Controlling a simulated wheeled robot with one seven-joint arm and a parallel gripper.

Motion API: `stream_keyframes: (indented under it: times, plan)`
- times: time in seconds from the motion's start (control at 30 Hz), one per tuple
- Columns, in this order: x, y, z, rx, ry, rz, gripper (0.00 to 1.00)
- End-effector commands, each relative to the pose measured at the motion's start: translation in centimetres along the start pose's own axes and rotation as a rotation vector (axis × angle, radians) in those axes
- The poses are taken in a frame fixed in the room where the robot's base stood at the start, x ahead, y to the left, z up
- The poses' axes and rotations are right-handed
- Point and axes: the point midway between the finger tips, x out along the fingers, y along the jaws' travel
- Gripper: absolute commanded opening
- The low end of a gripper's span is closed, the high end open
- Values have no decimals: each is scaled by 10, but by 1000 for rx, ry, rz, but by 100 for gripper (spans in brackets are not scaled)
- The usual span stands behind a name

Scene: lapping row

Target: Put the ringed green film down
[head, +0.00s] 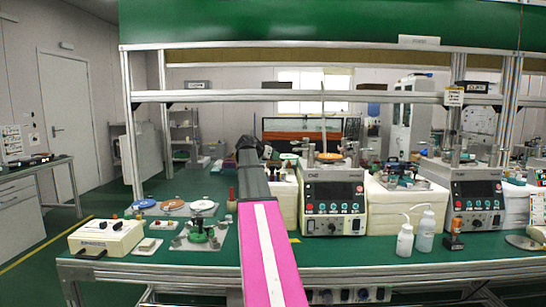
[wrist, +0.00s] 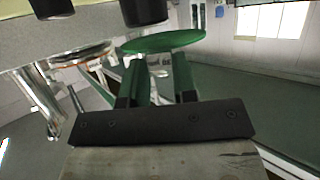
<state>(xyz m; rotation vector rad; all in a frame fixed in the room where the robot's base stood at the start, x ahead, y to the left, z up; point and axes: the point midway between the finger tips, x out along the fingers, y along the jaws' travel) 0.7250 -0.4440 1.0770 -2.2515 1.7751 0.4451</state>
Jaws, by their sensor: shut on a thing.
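In the wrist view, a thin round green film (wrist: 165,41) sits at the far end of my gripper (wrist: 160,75). The two fingers are close under it, and my gripper is shut on it. The film looks roughly level. Its ring cannot be made out clearly. In the head view, my pink and dark grey arm reaches forward over the bench, and the gripper's fingertips cannot be made out there.
Control units (head: 333,205) and (head: 477,200) stand right of my arm, with white bottles (head: 405,240) before them. A cream box (head: 107,238) and coloured discs (head: 173,205) lie at left. A metal rail crosses above. In the wrist view, an orange-rimmed disc (wrist: 82,54) is left of the film.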

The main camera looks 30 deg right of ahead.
Motion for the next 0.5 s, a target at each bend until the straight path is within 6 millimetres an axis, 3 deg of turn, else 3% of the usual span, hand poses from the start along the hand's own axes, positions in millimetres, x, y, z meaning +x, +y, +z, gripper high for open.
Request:
stream_keyframes:
  times: [0.4, 0.43, 0.5]
  plan:
    - [3, 0, 8, 0, 1, 0, 4]
    - [3, 0, 8, 0, 0, 0, 30]
    - [3, 0, 8, 0, 0, 0, 52]
